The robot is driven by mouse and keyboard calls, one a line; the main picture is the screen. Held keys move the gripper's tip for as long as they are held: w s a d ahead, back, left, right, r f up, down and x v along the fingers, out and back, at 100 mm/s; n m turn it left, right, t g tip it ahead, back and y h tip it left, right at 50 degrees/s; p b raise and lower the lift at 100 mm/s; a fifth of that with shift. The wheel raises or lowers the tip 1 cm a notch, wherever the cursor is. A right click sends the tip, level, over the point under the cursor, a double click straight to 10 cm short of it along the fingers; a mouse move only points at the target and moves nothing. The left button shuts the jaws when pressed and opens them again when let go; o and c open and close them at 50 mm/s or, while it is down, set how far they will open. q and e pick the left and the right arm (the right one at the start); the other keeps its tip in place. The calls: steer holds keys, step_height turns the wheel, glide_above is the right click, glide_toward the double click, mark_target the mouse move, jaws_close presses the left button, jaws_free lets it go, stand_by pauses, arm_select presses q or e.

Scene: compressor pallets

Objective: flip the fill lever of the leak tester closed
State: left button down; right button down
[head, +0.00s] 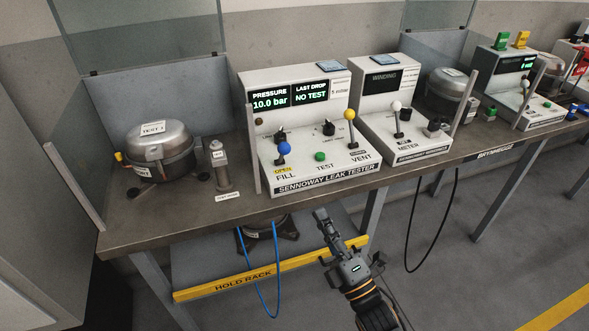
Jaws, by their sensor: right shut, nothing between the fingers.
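The leak tester (318,182) is a white box on the bench, labelled SENNOWAY LEAK TESTER. Its display (290,97) reads PRESSURE 10.0 bar and LAST DROP NO TEST. The fill lever (284,148) has a blue knob and stands at the left of the sloping panel, above the word FILL; a yellow OPEN label is beside it. The vent lever (349,114) has a yellow knob at the right. A green button (320,156) marked TEST lies between them. My right gripper (321,214) is shut and empty, below the tester in front of the bench edge, apart from the levers. My left gripper is out of view.
A compressor (160,148) labelled TEST and a small grey cylinder (218,165) stand left of the tester. A winding meter (398,143) with a white-knobbed lever stands close on its right. Clear panels surround the stations. A yellow HOLD RACK bar (215,285) and a blue hose are below.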

mark_target(282, 154)
steer(key=p+x, duration=0.2)
steer(key=x, duration=1.2)
steer(key=r+g+p, duration=0.1)
steer(key=p, duration=0.2)
steer(key=w+r+g+h+p, duration=0.1)
steer(key=p, duration=0.3)
steer(key=w+r+h+p, duration=0.1)
steer(key=p, duration=0.2)
steer(key=shift+a+r+m+g+p, duration=0.25)
steer(key=shift+r+m+g+p, duration=0.05)
steer(key=shift+m+g+p, duration=0.1)
steer(key=w+a+g+h+p, duration=0.2)
steer(key=w+g+p, duration=0.1)
steer(key=w+p, duration=0.3)
steer(key=shift+w+r+m+g+p, duration=0.3)
steer(key=shift+r+m+g+p, duration=0.1)
steer(key=shift+r+p, duration=0.1)
steer(key=shift+a, duration=0.1)
